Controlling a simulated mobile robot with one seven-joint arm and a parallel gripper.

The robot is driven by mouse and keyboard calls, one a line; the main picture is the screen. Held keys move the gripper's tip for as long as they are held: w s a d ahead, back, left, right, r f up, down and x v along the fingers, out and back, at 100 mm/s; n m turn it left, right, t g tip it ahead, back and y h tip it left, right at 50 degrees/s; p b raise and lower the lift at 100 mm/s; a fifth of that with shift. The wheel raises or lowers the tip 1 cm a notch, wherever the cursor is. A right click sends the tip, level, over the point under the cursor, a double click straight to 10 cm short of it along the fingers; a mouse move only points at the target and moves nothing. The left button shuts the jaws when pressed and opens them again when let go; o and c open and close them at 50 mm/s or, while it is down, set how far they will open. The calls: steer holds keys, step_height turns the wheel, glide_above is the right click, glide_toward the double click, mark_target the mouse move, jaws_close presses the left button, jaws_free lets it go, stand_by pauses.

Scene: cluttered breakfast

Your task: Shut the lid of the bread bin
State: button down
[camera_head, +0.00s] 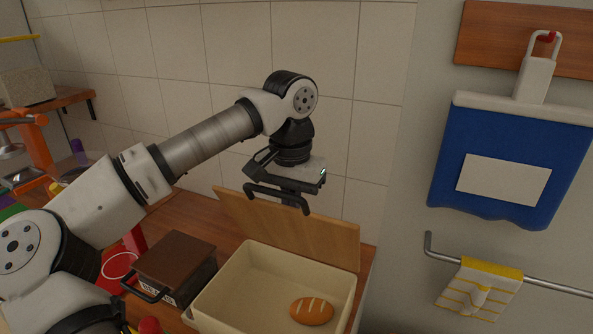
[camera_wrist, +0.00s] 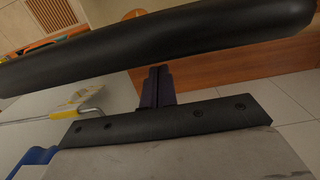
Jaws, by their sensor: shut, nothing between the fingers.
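The bread bin (camera_head: 234,278) is a cream, open-topped box on the wooden counter, low in the head view. Its wooden lid (camera_head: 325,238) stands raised along the bin's back side, leaning up towards the tiled wall, so the bin is open. A scored brown loaf (camera_head: 312,311) lies inside it. My gripper (camera_head: 278,197) is shut and empty above the bin. It overlaps the lid's upper edge in the picture; I cannot tell whether it touches the lid. The wrist view shows dark gripper parts (camera_wrist: 156,86) close up, and I cannot make out the bin there.
A dark brown box (camera_head: 175,262) with a black handle stands just left of the bin. A blue board (camera_head: 510,170) and a yellow-striped towel (camera_head: 480,288) on a rail hang on the right wall. A shelf (camera_head: 60,102) is at far left. Space above the bin's opening is clear.

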steer(key=shift+s+a+f+b, duration=0.35)
steer(key=shift+s+f+b, duration=0.2)
steer(key=shift+s, duration=0.25)
steer(key=shift+s+a+r, duration=0.1)
steer(key=shift+s+a, duration=0.05)
steer(key=shift+s, duration=0.2)
steer(key=shift+s+a+f+b, duration=0.25)
steer(key=shift+s+f+b, duration=0.15)
steer(key=shift+s, duration=0.15)
steer(key=shift+s+a+f+b, duration=0.25)
steer(key=shift+s+b, duration=0.1)
steer(key=shift+s, duration=0.15)
